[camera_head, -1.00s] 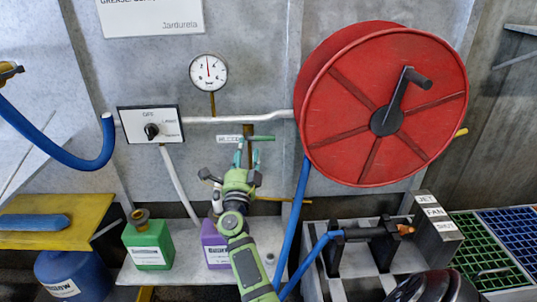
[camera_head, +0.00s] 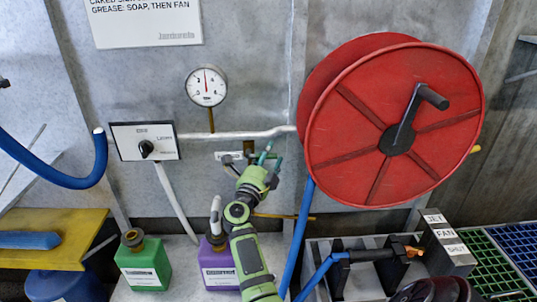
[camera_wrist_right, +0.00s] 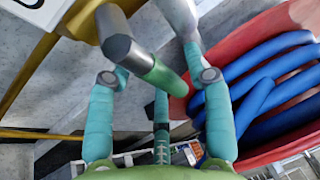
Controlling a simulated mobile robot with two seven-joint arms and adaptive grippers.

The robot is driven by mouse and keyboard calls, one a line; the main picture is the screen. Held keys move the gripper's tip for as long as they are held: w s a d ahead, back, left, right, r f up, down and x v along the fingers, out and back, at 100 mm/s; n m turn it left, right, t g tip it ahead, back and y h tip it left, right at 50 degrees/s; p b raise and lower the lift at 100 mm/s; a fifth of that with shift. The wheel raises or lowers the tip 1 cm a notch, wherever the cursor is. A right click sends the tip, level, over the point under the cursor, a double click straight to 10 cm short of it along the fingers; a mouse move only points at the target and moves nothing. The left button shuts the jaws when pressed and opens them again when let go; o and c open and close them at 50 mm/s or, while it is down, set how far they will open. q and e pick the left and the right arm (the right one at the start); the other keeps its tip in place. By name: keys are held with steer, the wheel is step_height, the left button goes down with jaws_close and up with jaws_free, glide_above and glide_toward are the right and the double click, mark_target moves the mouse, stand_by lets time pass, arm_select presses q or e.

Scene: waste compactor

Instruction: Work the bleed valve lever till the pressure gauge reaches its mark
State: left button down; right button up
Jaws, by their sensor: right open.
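The pressure gauge (camera_head: 206,85) is a round white dial on the wall. Its needle points nearly straight up; any mark is too small to tell apart. The bleed valve lever is mostly hidden behind my right gripper (camera_head: 268,156) in the head view. In the right wrist view the lever (camera_wrist_right: 158,72) shows a grey metal end and a green grip, lying between the fingers of my right gripper (camera_wrist_right: 160,85). That gripper is open, its teal fingers on either side of the lever. I cannot tell whether they touch it. My left gripper is not in view.
A large red hose reel (camera_head: 395,130) with blue hose stands close to the right of the gripper. A dial switch box (camera_head: 145,142) is on the wall at left. Green (camera_head: 143,262) and purple (camera_head: 219,264) jugs stand below. A pale pipe (camera_head: 235,134) runs along the wall.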

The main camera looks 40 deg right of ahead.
mark_target(268, 136)
steer(key=shift+s+a+r, duration=0.1)
steer(key=shift+a, duration=0.15)
jaws_close()
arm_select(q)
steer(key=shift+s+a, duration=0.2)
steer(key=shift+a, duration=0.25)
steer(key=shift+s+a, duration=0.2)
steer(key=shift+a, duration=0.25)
arm_select(e)
steer(key=shift+r, duration=0.1)
